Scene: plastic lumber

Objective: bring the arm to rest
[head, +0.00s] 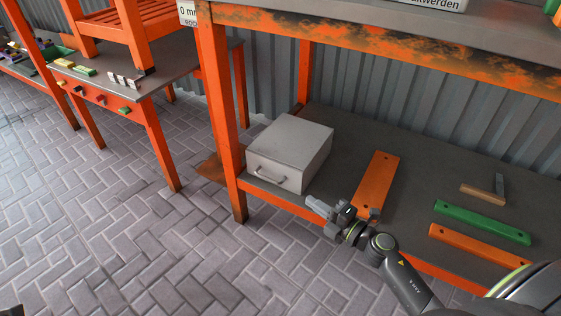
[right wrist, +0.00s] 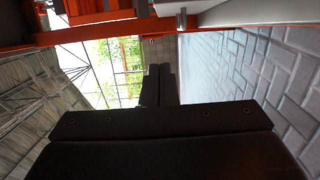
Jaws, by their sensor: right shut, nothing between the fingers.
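My right gripper (head: 322,208) is at the front edge of the orange bench's lower shelf (head: 345,160), just in front of the white box. Its arm comes in from the lower right. In the right wrist view, the fingers of this gripper (right wrist: 161,85) are together with nothing between them. My left gripper is not in view.
A white box (head: 290,150) with a front handle stands on the shelf. Orange boards (head: 377,182) (head: 478,243), a green board (head: 482,221) and a small wooden piece (head: 482,195) lie to its right. Another orange bench (head: 160,150) stands left. The paved floor (head: 110,230) is clear.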

